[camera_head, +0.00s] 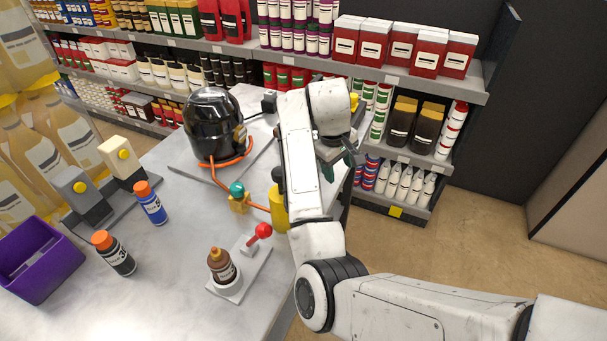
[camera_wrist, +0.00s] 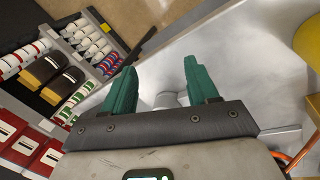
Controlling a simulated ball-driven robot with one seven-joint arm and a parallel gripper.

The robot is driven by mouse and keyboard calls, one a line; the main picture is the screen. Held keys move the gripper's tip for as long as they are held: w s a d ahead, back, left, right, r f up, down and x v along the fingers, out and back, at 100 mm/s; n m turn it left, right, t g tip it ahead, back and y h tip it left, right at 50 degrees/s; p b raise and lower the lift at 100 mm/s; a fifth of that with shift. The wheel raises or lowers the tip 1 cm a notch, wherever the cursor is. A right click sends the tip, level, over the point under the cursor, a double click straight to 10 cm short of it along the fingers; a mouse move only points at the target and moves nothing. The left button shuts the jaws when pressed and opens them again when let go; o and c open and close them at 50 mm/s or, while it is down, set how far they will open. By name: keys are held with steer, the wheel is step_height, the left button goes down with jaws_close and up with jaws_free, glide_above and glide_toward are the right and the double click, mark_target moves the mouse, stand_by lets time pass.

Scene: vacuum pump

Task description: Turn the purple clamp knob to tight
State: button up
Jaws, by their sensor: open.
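No purple clamp knob shows in either view; my arm covers part of the table's right side in the head view. My gripper (camera_head: 339,163) is over the right edge of the table, with its green fingers pointing down. In the wrist view the two green fingers (camera_wrist: 160,68) are apart, with nothing held between them. A small pale cylindrical part (camera_wrist: 166,100) shows behind the fingers, partly hidden by the gripper body. The black vacuum pump (camera_head: 211,122) stands at the back of the table, left of my gripper, with an orange hose (camera_head: 257,206) around its front.
A yellow valve body with a teal knob (camera_head: 237,188) and a yellow cylinder (camera_head: 279,208) stand beside my arm. A red-ball lever (camera_head: 263,231) and brown bottle (camera_head: 221,264) are nearer. A purple bin (camera_head: 38,262) is at left. Stocked shelves (camera_head: 405,84) stand behind.

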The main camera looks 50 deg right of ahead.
steer(key=w+a+r+n+y+b, duration=0.3)
steer(key=w+a+r, duration=0.1)
steer(key=w+r, duration=0.45)
step_height(320, 180, down, 10)
steer(key=shift+s+f, duration=0.15)
steer(key=shift+f, duration=0.05)
steer(key=c, duration=1)
